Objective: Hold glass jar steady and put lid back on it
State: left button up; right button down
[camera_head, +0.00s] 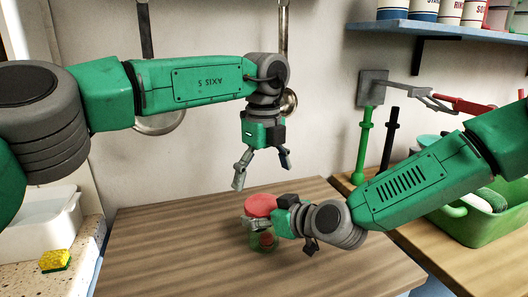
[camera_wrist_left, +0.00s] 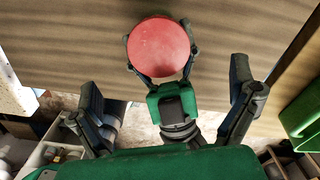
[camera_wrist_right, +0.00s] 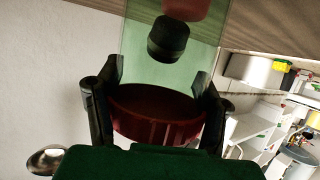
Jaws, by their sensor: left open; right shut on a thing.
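The glass jar (camera_head: 263,241) stands on the wooden tabletop, with dark and reddish pieces visible in or through its clear wall. It also shows in the right wrist view (camera_wrist_right: 205,50). The red lid (camera_head: 260,205) is at the jar's top; whether it is fully seated I cannot tell. It shows from above in the left wrist view (camera_wrist_left: 158,47). My right gripper (camera_head: 256,223) is shut on the jar from the right, just below the lid, its fingers on both sides. My left gripper (camera_head: 262,172) is open and empty above the lid, pointing down, apart from it.
A green tub (camera_head: 465,225) stands on the right counter. A white basin (camera_head: 40,230) and a yellow-green sponge (camera_head: 55,260) are at the left. Pans hang on the back wall. A blue shelf (camera_head: 440,32) with tins is at the upper right. The tabletop around the jar is clear.

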pick_arm(q)
notch_tip(320, 180, up, 10)
dwell(0.3)
jog(key=shift+d, duration=0.1)
pick_arm(e)
jog(key=shift+c, duration=1.5)
grip_release()
pick_arm(q)
jog(key=shift+w, duration=0.1)
pick_arm(e)
jog(key=shift+s+d, duration=0.1)
jog(key=v, duration=1.1)
jog(key=shift+d+r, duration=0.2)
jog(key=shift+d, duration=0.1)
jog(key=shift+s, duration=0.15)
